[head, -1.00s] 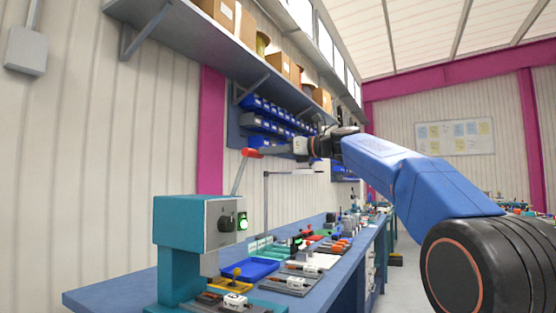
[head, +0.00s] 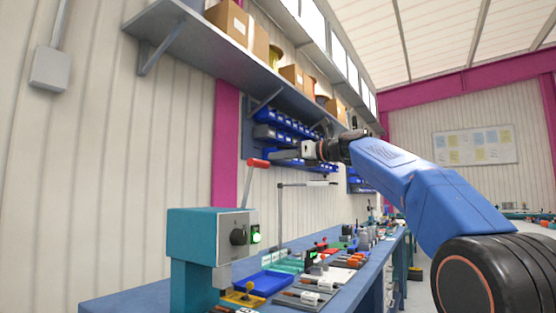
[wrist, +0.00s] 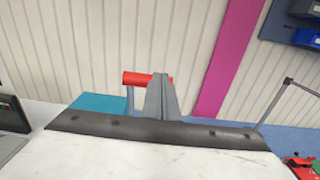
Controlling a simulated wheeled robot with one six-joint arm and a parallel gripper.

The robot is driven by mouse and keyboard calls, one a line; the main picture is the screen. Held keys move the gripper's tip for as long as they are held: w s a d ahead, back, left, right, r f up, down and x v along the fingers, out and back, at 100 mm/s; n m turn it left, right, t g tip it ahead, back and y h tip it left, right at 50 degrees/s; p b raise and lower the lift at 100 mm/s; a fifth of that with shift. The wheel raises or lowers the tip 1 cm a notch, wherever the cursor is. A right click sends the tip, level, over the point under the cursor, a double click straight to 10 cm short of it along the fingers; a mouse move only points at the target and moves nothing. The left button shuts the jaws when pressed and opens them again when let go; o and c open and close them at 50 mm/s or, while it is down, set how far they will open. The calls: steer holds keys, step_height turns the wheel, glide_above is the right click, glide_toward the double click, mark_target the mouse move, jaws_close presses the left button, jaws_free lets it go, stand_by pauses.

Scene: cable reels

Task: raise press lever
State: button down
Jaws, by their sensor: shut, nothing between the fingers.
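The teal press (head: 205,238) stands on the near end of the blue bench, with a dark knob and a lit green button on its grey front. Its lever (head: 249,185) is a grey rod pointing nearly straight up, tipped with a red handle (head: 258,163). My gripper (head: 274,155) is shut and empty, a little to the right of the red handle in the head view. In the wrist view the shut fingers (wrist: 161,95) partly cover the red handle (wrist: 136,78). Whether they touch it cannot be told.
A blue tray (head: 264,283) and several small tool boards lie on the bench (head: 120,304) beside the press. A thin grey stand (head: 280,215) rises behind them. Blue bins (head: 285,128) and a shelf (head: 190,32) with boxes hang on the wall above.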

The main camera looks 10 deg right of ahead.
steer(key=s+d+r, duration=0.3)
steer(key=s+d, duration=0.4)
steer(key=d, duration=0.2)
steer(key=shift+s, duration=0.15)
steer(key=shift+d, duration=0.1)
steer(key=s+f+n+g+h, duration=0.1)
steer(key=s+f+n+h, duration=0.3)
steer(key=f, duration=0.6)
steer(key=s+f+n+g+h, duration=0.1)
steer(key=s+f+n, duration=0.2)
steer(key=s+f, duration=0.45)
steer(key=s+f+n+g+h, duration=0.1)
steer(key=s+f+n+h, duration=0.2)
steer(key=f, duration=0.9)
steer(key=s+d+f+n+g+h, duration=0.1)
steer(key=s+d+f+n+h, duration=0.2)
steer(key=s+f+n, duration=0.5)
steer(key=s+d+f+n+g+h, duration=0.2)
steer(key=s+d+f+n, duration=0.3)
steer(key=s+f, duration=1.4)
step_height(320, 180, down, 10)
steer(key=n, duration=0.2)
steer(key=shift+s+d+r+n+h, duration=0.2)
steer(key=shift+s+r+n+h, duration=0.05)
steer(key=shift+s+n+h, duration=0.15)
